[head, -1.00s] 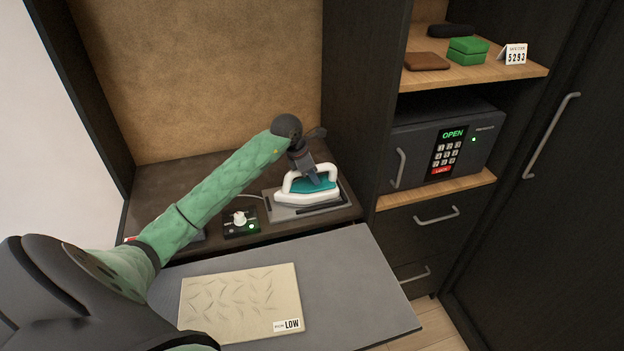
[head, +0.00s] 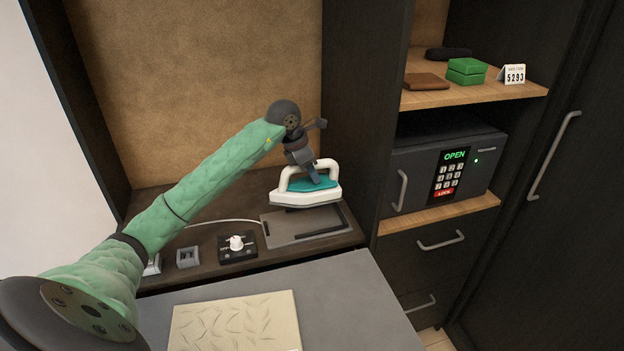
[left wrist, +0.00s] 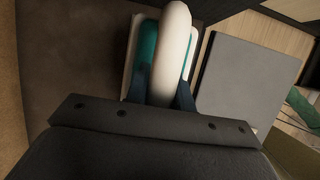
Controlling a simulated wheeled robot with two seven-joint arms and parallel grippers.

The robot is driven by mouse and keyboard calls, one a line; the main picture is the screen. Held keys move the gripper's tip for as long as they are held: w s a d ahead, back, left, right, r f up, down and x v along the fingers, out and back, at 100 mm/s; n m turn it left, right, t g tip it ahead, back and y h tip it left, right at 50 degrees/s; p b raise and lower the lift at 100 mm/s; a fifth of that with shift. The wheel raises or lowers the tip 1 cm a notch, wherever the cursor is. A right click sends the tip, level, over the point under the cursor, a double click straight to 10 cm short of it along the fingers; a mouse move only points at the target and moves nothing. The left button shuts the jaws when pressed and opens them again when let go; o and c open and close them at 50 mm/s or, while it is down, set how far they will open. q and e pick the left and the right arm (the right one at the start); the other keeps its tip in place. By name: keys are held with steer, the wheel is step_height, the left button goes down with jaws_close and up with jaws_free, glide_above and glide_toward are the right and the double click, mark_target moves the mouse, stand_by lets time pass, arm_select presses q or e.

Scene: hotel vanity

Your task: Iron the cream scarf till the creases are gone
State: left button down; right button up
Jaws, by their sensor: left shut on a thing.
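The cream scarf (head: 235,325) lies flat on the grey ironing board (head: 345,300), its surface covered in small creases. The frame's lower edge cuts it off. My left gripper (head: 318,177) is shut on the handle of the white and teal iron (head: 305,197) and holds it level, just above its grey rest (head: 300,224). In the left wrist view the white handle (left wrist: 174,50) sits between the two fingers. My right gripper is out of view.
A control box with a white knob (head: 237,246) stands left of the rest, with a cord behind it. A small grey block (head: 188,257) is beside it. The open-marked safe (head: 445,165) and the shelf (head: 470,93) are at the right. The board around the scarf is clear.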

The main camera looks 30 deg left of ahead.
arm_select(q)
steer(key=shift+r+p, duration=0.4)
steer(key=shift+r, duration=1.7)
